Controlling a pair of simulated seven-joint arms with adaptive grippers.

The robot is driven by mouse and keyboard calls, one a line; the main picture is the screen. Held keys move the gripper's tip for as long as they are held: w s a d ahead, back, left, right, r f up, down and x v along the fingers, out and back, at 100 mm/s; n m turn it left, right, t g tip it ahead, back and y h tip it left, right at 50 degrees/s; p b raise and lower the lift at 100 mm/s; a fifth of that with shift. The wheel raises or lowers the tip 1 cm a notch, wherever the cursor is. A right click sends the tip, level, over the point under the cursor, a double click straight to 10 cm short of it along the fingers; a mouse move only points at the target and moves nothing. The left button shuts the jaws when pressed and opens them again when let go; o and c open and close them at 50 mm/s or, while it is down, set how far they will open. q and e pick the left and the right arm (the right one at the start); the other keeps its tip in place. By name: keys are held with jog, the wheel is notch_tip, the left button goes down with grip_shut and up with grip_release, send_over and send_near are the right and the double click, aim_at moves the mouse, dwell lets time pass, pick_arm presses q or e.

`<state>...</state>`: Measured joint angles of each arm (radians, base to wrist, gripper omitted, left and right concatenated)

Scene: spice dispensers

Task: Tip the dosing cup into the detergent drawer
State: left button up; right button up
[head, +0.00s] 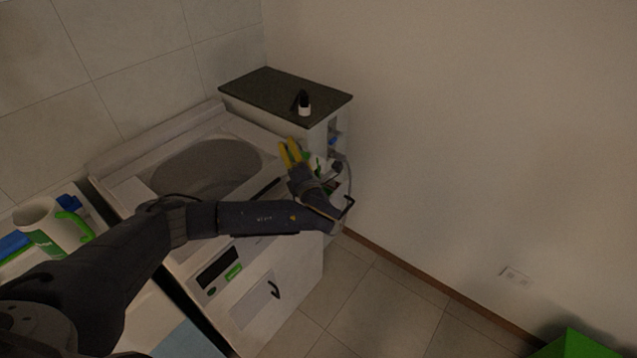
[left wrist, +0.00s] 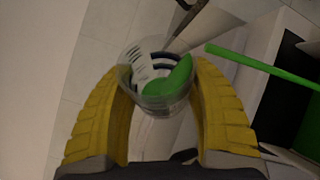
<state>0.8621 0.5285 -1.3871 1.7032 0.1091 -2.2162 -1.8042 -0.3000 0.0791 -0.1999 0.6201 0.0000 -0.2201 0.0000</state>
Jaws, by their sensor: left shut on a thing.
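My left gripper (head: 290,153) has yellow fingers and is over the right end of the white unit in the head view. In the left wrist view, its fingers (left wrist: 163,100) are shut on the clear dosing cup (left wrist: 150,103), one on each side. Green, white and dark blue show inside or through the cup; I cannot tell whether this is its contents or what lies behind. The cup's tilt is unclear. In the head view the gripper and wrist largely hide the cup. I cannot pick out the detergent drawer with certainty. My right gripper is not in view.
The white unit has a round basin (head: 205,168) and a front panel with a dark window (head: 217,268). A dark-topped cabinet (head: 270,88) stands behind it, with a small black-and-white bottle (head: 304,104). A white jug (head: 38,220) with a green handle stands at left. A wall is close on the right.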

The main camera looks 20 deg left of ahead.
pick_arm(q)
jog(key=shift+f+m, duration=0.1)
jog(key=shift+m, duration=0.2)
jog(key=shift+w+d+f+m+t, duration=0.1)
jog(key=shift+d+f+m+t, duration=0.3)
jog(key=shift+d+m+t, duration=0.35)
dwell(1.0)
jog(key=shift+d+r+m+t, duration=0.1)
jog(key=shift+r+m+t, duration=0.05)
jog(key=shift+m, duration=0.45)
jog(key=shift+d+r+m+t, duration=0.1)
jog(key=shift+r+m, duration=0.05)
jog(key=shift+m, duration=0.4)
jog(key=shift+d+f+m+t+b, duration=0.15)
jog(key=shift+f+m+t+b, duration=0.15)
jog(key=shift+m, duration=0.2)
dwell(0.4)
jog(key=shift+r, duration=0.1)
